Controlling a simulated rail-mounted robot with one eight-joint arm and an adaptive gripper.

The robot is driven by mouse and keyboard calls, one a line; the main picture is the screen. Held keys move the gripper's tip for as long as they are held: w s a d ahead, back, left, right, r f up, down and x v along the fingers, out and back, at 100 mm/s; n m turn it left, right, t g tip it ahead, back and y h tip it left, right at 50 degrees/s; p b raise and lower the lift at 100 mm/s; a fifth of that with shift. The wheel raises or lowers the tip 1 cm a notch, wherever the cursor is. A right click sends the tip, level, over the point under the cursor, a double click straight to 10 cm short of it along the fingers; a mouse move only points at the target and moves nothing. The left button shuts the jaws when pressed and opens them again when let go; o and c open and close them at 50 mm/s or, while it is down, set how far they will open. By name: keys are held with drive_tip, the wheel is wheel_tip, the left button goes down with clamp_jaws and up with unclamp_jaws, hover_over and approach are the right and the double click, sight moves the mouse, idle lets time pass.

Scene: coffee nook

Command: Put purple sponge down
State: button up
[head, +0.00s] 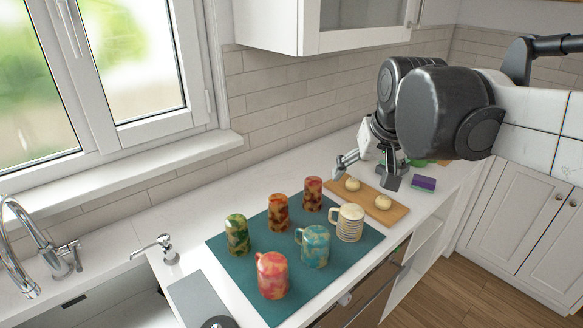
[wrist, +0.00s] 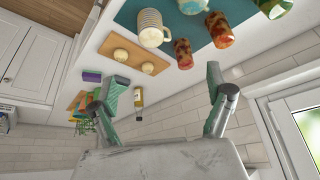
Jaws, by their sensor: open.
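The purple sponge (head: 423,182) lies on the white counter, just right of the wooden board with two buns in the head view. In the wrist view the sponge (wrist: 91,75) is small, at the left near the counter's edge. My gripper (head: 368,172) is open and empty above the board area, its fingers spread wide. The sponge is outside the fingers, apart from them. In the wrist view the gripper (wrist: 167,77) has its two fingers well apart with nothing between them.
A wooden board (head: 400,212) holds two pale buns. A teal mat (head: 217,244) bears several mugs and cups. A bottle (wrist: 138,101) and another board (wrist: 72,104) with orange and green items stand beyond the sponge. A sink and soap dispenser (head: 168,250) are left.

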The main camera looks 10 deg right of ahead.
drive_tip(key=s+a+f+n+t, duration=0.1)
drive_tip(key=s+a+f, duration=0.2)
drive_tip(key=s, duration=0.3)
drive_tip(key=s+a+f+n, duration=0.1)
drive_tip(key=s+a+f, duration=0.2)
drive_tip(key=s+f, duration=0.2)
drive_tip(key=shift+s+a+t+y, duration=0.15)
drive_tip(key=shift+s+t+y, duration=0.25)
drive_tip(key=shift+s, duration=0.25)
wheel_tip(320, 180, down, 3)
drive_tip(key=b, duration=0.3)
drive_tip(key=shift+f, duration=0.2)
drive_tip(key=shift+c, duration=0.4)
